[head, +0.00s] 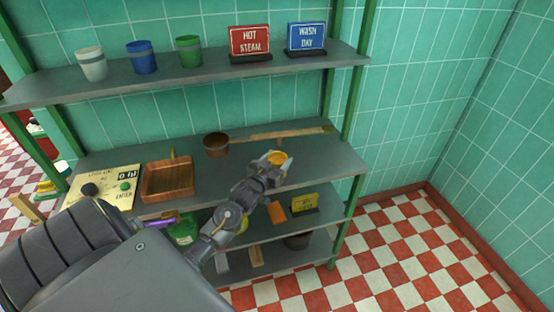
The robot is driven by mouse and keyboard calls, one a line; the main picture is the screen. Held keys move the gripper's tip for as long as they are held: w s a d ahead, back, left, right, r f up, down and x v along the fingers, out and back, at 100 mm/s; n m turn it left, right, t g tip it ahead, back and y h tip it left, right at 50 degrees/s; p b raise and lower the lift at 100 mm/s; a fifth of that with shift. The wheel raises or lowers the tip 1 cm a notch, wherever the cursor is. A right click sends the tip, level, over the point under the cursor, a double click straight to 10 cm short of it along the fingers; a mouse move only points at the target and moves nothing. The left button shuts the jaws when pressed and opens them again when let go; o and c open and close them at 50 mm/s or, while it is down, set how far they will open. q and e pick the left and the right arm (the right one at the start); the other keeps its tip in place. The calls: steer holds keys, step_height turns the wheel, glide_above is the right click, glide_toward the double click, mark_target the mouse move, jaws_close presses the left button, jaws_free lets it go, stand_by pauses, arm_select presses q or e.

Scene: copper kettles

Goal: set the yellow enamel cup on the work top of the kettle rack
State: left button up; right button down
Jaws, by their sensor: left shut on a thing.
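The yellow enamel cup (277,157) is small in the head view, at the right part of the kettle rack's middle shelf. My left gripper (272,167) is shut on it, with the arm reaching in from the lower left. The grey work top (318,160) of the rack lies behind and around the cup. I cannot tell whether the cup's base touches the work top or is just above it. The gripper hides the cup's lower part. My right gripper is not in view.
A long wooden stick (270,135) lies along the back. The upper shelf (200,77) holds cups and signs. Work top right of the cup is clear.

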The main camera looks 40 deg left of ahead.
arm_select(q)
steer(key=shift+f, duration=0.1)
steer(key=o, duration=1.1)
steer(key=shift+r, duration=0.2)
steer(key=shift+s+f, duration=0.15)
steer(key=shift+s, duration=0.2)
steer(key=s, duration=0.3)
steer(key=s+d+b, duration=0.1)
steer(key=s, duration=0.3)
steer(key=s+d+b, duration=0.1)
steer(key=s, duration=0.3)
steer(key=shift+d, duration=0.1)
